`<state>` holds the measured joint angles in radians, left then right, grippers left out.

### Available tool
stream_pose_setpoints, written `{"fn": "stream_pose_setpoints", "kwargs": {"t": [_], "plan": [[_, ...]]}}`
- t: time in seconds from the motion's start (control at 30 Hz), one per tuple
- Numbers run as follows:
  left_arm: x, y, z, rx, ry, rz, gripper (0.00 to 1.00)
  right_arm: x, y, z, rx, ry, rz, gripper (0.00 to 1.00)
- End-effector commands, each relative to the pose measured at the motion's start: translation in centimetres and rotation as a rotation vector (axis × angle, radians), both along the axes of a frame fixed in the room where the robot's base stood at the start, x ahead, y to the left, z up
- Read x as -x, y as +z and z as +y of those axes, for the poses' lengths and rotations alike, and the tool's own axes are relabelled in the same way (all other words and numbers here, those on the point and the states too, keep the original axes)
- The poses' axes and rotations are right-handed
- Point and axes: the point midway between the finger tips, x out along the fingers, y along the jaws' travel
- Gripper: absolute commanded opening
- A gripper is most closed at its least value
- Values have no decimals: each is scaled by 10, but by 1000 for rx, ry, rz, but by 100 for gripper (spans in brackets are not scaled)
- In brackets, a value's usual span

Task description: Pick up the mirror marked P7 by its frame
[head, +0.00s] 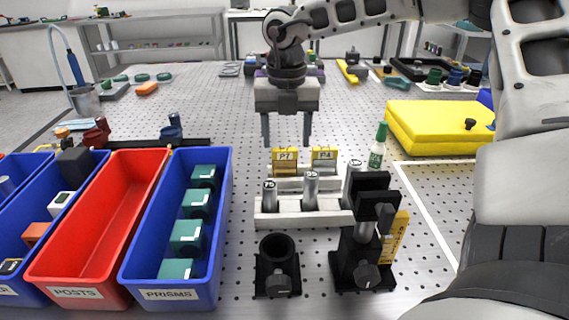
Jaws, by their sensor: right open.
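The mirror marked P7 (285,161) stands in a pale holder behind the post rack, its yellow label facing me. A second yellow-labelled mirror, P4 (324,160), stands just to its right in the same row. My right gripper (287,136) points straight down above and slightly behind the labels in the picture, its two fingers apart and nothing between them. The fingertips appear a little above the P7 label; the exact depth gap cannot be told. The P7 frame's sides are too small to make out clearly. My left gripper is not in view.
A pale rack (300,213) with metal posts stands in front of the mirrors. Black mounts (277,265) are nearer me. A dropper bottle (378,147) and yellow case (435,128) are right. The blue PRISMS bin (222,215) and red POSTS bin (80,262) are left.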

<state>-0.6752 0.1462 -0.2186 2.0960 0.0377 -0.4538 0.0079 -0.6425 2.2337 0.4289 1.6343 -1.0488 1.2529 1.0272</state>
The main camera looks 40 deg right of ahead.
Motion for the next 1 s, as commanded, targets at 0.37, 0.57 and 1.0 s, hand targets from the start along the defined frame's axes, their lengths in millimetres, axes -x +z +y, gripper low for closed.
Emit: {"fn": "stream_pose_setpoints", "kwargs": {"t": [0.37,0.57,1.0], "plan": [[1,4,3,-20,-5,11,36,4,-43,7,-2,0,4,58],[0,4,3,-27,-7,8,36,4,-55,7,-2,-2,-1,58],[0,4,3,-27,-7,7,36,3,-54,6,-1,-1,-2,23]]}}
